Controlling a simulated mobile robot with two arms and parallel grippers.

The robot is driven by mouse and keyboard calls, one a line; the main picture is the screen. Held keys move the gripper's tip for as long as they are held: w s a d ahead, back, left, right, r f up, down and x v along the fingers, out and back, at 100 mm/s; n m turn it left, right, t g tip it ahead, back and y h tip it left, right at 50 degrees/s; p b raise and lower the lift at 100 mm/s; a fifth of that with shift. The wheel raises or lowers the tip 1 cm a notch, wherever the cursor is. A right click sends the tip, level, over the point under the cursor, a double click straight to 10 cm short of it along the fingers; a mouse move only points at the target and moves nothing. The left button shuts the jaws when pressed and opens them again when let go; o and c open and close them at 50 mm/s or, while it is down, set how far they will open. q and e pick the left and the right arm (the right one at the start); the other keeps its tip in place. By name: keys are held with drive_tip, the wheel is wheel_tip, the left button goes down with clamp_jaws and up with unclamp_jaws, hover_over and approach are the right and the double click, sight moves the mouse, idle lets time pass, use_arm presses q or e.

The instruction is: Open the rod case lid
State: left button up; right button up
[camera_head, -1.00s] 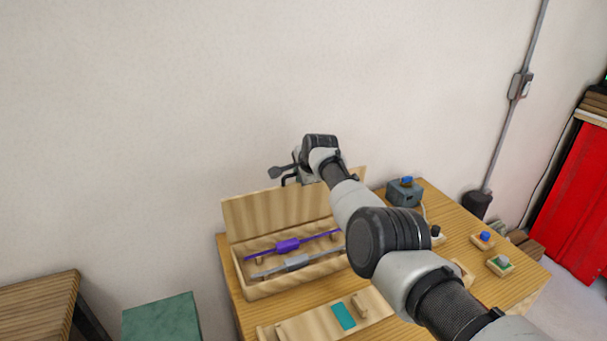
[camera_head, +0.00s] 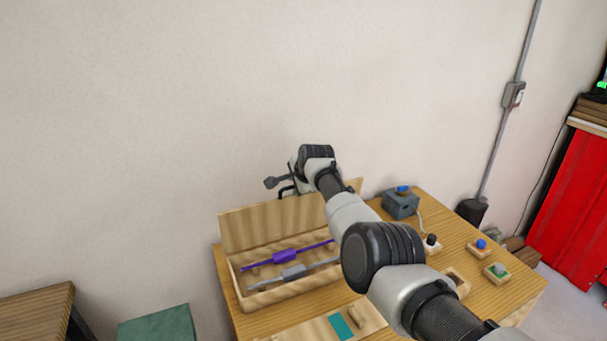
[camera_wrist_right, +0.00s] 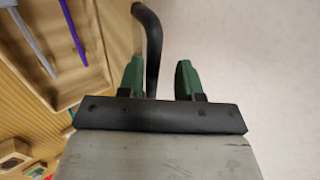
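The wooden rod case (camera_head: 300,295) sits on the table with its lid (camera_head: 262,226) standing up along its back edge, so the case is open. A purple rod (camera_head: 287,256) and a grey rod (camera_head: 293,272) lie inside. My right gripper (camera_head: 284,184) is behind the upper part of the lid, partly hidden by its own wrist. In the right wrist view, the green fingers of my right gripper (camera_wrist_right: 161,78) are apart. A black curved bar (camera_wrist_right: 152,40) runs between them, nearer the left finger. My left gripper is out of view.
A plain wall stands close behind the table (camera_head: 450,240). A grey-blue box (camera_head: 400,206) with a blue top and several small blocks with knobs sit to the right. A wooden holder (camera_head: 300,331) with a teal patch lies in front of the case. A green stool (camera_head: 158,325) stands left.

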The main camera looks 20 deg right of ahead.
drive_tip(key=shift+s+r+p, duration=0.2)
drive_tip(key=shift+r+p, duration=0.15)
drive_tip(key=shift+p, duration=0.2)
drive_tip(key=a+v, duration=0.1)
drive_tip(key=v, duration=0.8)
drive_tip(key=shift+s+d+r+b, duration=0.25)
drive_tip(key=shift+d+r+b, duration=0.1)
drive_tip(key=shift+d, duration=0.15)
drive_tip(key=shift+c, duration=0.3)
